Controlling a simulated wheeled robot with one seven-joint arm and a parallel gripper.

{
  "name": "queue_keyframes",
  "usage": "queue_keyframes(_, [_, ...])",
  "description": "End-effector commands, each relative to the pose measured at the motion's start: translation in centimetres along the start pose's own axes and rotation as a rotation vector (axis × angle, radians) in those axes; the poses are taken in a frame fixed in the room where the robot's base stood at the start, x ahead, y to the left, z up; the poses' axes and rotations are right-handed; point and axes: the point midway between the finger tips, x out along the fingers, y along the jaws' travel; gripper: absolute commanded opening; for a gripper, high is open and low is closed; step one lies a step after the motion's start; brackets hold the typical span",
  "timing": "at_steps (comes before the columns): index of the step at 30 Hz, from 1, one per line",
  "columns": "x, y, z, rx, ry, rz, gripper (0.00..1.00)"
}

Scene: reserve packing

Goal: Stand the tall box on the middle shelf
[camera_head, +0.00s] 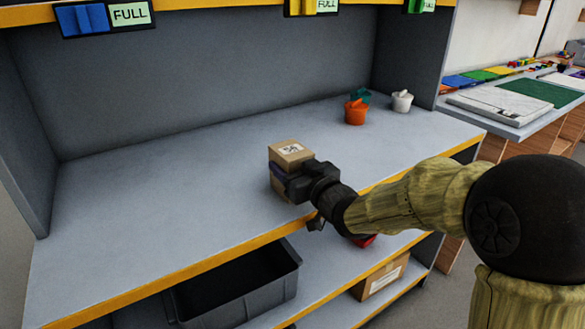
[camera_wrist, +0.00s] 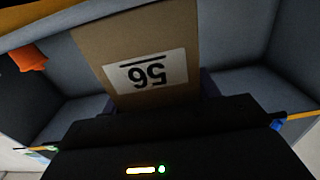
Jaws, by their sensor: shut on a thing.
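The tall box (camera_head: 289,155) is brown cardboard with a white label on its top. In the head view it is upright over the grey middle shelf (camera_head: 180,200), near its front edge. My gripper (camera_head: 292,186) is shut on it from the front right. In the wrist view the box (camera_wrist: 105,40) shows a white label reading 56, upside down, with my gripper (camera_wrist: 155,105) across its near part. My gripper hides part of the box in the head view, and I cannot tell whether its base touches the shelf.
An orange pot (camera_head: 355,113), a teal pot (camera_head: 361,96) and a white pot (camera_head: 402,102) stand at the right back of the shelf. A grey bin (camera_head: 235,300) and a cardboard box (camera_head: 382,276) are below. The shelf's left and middle are clear.

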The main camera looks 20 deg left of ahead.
Motion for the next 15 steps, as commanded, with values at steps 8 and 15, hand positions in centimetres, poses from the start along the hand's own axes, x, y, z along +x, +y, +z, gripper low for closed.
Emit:
queue_keyframes(8, [0.01,-0.01,0.03,-0.001,0.002,0.000,0.33])
queue_keyframes(15, [0.01,-0.01,0.09,0.000,0.001,0.000,0.82])
